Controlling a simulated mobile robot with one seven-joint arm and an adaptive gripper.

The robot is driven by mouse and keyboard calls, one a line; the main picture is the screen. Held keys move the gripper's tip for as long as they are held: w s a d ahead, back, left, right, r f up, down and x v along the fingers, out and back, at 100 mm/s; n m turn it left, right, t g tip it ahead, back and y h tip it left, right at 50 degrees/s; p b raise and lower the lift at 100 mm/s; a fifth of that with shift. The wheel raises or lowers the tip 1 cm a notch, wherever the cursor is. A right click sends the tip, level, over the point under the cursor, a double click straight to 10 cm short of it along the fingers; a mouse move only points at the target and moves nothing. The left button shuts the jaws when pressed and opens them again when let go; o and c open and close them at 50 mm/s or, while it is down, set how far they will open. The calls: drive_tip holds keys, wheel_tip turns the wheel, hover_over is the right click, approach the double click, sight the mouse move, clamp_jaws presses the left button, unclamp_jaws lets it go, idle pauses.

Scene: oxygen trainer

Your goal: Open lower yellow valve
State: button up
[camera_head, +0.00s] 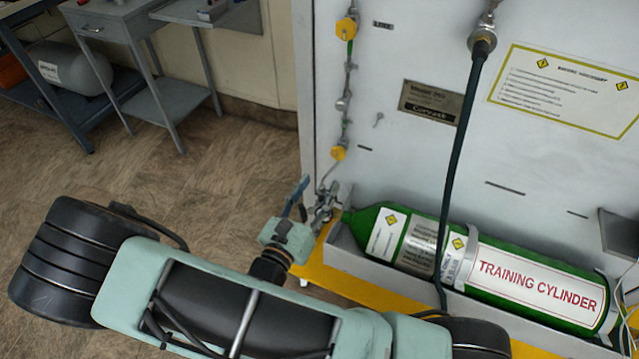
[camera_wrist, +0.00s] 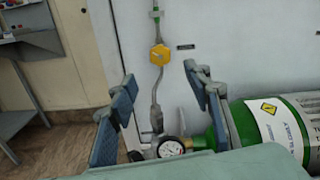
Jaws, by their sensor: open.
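The lower yellow valve (camera_head: 338,152) is a small yellow knob on a thin pipe on the grey panel. It also shows in the wrist view (camera_wrist: 159,56), above the pressure gauge and pipe. The upper yellow valve (camera_head: 346,28) is higher on the same pipe line. My gripper (camera_head: 304,185) is in front of the panel, below and left of the lower valve in the head view. In the wrist view my gripper (camera_wrist: 161,78) is open and empty, its blue-padded fingers apart, with the valve just beyond and above the gap between the tips. The fingers appear clear of the valve.
A green training cylinder (camera_head: 540,287) lies in a tray at the panel's foot. A round pressure gauge (camera_wrist: 171,148) sits low between my fingers in the wrist view. A dark hose (camera_head: 458,150) hangs down the panel. A grey side table (camera_head: 110,18) stands at back left; open floor lies between.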

sight(337, 155)
drive_tip(key=m+b, duration=0.2)
drive_tip(key=w+m+b, duration=0.1)
drive_tip(key=m+b, duration=0.1)
drive_tip(key=w+d+m+b, duration=0.1)
drive_tip(key=b, duration=0.1)
drive_tip(key=shift+f+m+b, duration=0.2)
drive_tip(key=shift+m+b, duration=0.2)
drive_tip(key=shift+w+r, duration=0.1)
drive_tip(key=shift+w, duration=0.15)
drive_tip(key=b+x, duration=0.2)
drive_tip(key=x, duration=0.8)
drive_tip(key=shift+w+r, duration=0.1)
drive_tip(key=c, duration=1.2)
drive_tip(key=shift+o, duration=0.2)
